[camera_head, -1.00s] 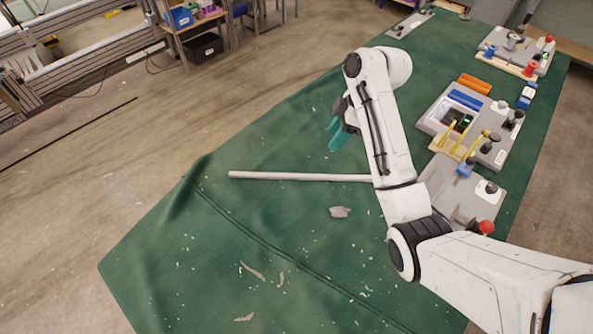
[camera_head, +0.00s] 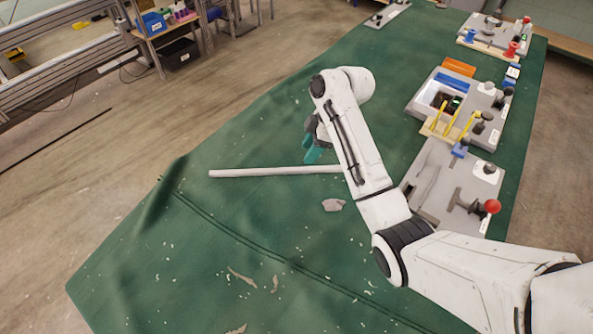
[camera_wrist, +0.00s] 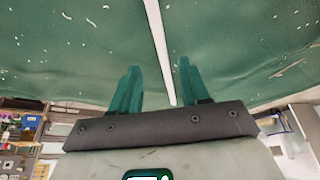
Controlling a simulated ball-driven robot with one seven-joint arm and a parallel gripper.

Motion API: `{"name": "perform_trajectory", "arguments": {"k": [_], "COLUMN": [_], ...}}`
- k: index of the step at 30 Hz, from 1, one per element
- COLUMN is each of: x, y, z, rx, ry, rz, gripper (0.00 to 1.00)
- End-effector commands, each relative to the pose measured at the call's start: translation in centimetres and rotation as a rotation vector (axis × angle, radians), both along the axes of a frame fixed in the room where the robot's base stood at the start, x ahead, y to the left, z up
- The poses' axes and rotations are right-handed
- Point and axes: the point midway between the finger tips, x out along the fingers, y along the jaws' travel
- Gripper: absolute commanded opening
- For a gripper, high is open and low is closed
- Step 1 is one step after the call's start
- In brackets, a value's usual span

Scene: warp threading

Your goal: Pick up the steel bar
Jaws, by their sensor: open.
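The steel bar (camera_head: 262,171) is a long, thin, pale grey rod lying on the green cloth. In the head view its right end is hidden behind my arm. My gripper (camera_head: 311,152) has teal fingers and shows just above the bar in the picture, partly hidden by my arm. In the wrist view my gripper (camera_wrist: 158,85) is open and empty, with the two teal fingers apart. There the bar (camera_wrist: 158,45) runs from the top edge down to between the fingers, without touching either one.
A grey lump (camera_head: 333,205) and scattered pale scraps lie on the green cloth (camera_head: 215,220). Grey fixtures stand on the right, one with a red knob (camera_head: 492,206) and one with yellow sticks (camera_head: 450,122). The cloth left of the bar is mostly clear.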

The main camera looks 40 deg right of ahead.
Motion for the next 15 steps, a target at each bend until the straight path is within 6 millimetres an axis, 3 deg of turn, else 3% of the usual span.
{"name": "perform_trajectory", "arguments": {"k": [10, 15], "x": [0.7, 1.2], "y": [1.1, 1.9], "z": [-2.8, -5.2], "rx": [0.0, 0.0], "ry": [0.002, 0.002], "rz": [0.001, 0.001], "gripper": [0.46, 0.46]}}
